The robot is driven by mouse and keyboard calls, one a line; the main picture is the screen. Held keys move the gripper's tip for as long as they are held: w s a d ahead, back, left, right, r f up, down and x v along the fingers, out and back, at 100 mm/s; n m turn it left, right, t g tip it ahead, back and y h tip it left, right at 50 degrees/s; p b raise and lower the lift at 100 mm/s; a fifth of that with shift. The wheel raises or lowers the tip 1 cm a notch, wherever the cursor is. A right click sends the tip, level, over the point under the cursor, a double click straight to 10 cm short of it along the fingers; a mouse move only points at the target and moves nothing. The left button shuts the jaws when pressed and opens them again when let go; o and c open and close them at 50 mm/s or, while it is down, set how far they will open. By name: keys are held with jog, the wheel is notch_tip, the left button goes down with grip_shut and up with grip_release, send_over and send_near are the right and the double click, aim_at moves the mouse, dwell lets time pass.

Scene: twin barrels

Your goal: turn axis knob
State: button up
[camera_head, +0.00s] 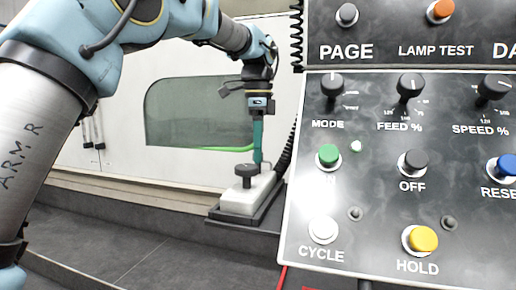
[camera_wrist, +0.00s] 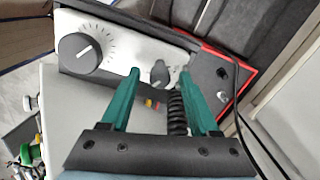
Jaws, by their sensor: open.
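A small dark knob with a pointer (camera_wrist: 159,75), which looks like the axis knob, stands on the pale face of a hand-held control box (camera_wrist: 115,48). In the wrist view it appears between the teal fingertips of my gripper (camera_wrist: 159,76), which is open with a gap on both sides. I cannot tell how deep the fingers reach around it. In the head view my gripper (camera_head: 258,163) points down at the white box (camera_head: 246,201); the small knob cannot be made out there.
A larger black dial (camera_wrist: 80,53) with a scale sits left of the small knob; it also shows in the head view (camera_head: 245,174). A coiled cable (camera_wrist: 177,113) runs by the right finger. A large control panel (camera_head: 385,215) fills the right of the head view.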

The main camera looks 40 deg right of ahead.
jog(key=shift+c, duration=0.2)
grip_shut()
jog(key=shift+n, duration=0.3)
jog(key=n, duration=1.1)
jog(key=shift+n, duration=0.3)
jog(key=n, duration=1.1)
jog(key=shift+n, duration=0.3)
dwell(0.5)
